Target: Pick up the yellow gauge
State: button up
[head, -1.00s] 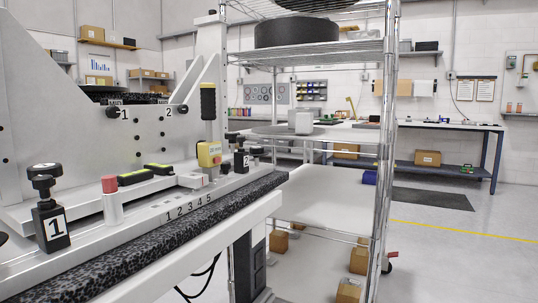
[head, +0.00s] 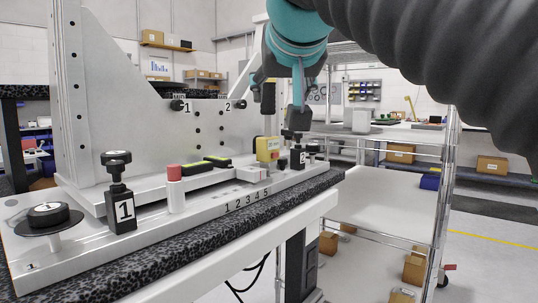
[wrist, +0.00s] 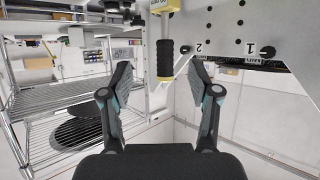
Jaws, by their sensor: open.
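The yellow gauge (head: 267,149) stands upright on the grey fixture base, its black handle (head: 268,98) pointing up. In the wrist view its yellow body (wrist: 165,5) is cut by the top edge, with the black ribbed handle (wrist: 165,58) hanging below it in the picture. My gripper (head: 281,102) is beside the handle in the head view, partly overlapped by my wrist. In the wrist view my gripper (wrist: 161,68) is open, one finger on each side of the handle in the picture. No finger visibly touches it; the depth between them is unclear.
The tall fixture plate (head: 130,95) rises left of the gauge. A black block marked 1 (head: 123,212), a red-topped post (head: 175,190) and a black block marked 2 (head: 298,158) stand on the base. A wire shelf rack (head: 445,185) is to the right.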

aim_at(268, 104)
jog(key=x, duration=0.4)
jog(key=r+x, duration=0.1)
jog(key=x, duration=0.3)
jog(key=w+a+r+x, duration=0.1)
jog(key=x, duration=0.3)
jog(key=shift+w, duration=0.35)
grip_shut()
